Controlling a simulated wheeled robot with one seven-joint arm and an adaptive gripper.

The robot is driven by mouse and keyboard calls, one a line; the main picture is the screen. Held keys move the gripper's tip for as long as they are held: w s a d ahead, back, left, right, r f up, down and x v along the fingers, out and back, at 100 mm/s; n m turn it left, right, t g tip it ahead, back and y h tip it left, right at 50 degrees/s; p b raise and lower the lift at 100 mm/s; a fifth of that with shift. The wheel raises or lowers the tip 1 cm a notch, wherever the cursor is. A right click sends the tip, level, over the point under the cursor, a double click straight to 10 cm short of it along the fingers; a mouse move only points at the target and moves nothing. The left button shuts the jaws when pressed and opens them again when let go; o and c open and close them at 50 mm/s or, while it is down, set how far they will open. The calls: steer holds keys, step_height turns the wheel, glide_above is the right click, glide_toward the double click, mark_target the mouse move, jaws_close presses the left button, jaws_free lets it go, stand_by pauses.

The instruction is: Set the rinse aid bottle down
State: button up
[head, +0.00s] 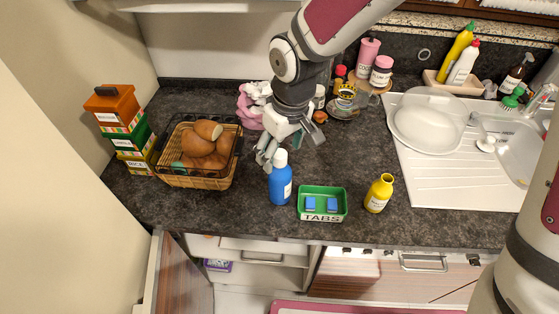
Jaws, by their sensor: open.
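A blue bottle with a white cap (280,184) stands upright on the dark countertop (240,220), left of the green tray. It looks like the rinse aid bottle, but its label is too small to read. My gripper (268,155) is open just behind and to the upper left of the bottle's cap. No bottle appears between its fingers. I cannot tell whether a finger touches the cap.
A green "TABS" tray (322,217) with blue tablets and a yellow bottle (379,194) stand to the right. A wire-and-wicker bread basket (196,181) is close on the left. A sink (435,180) lies further right.

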steer(key=r, duration=0.4)
steer(key=shift+s+d+r, duration=0.25)
steer(key=shift+d+r, duration=0.05)
steer(key=shift+r, duration=0.1)
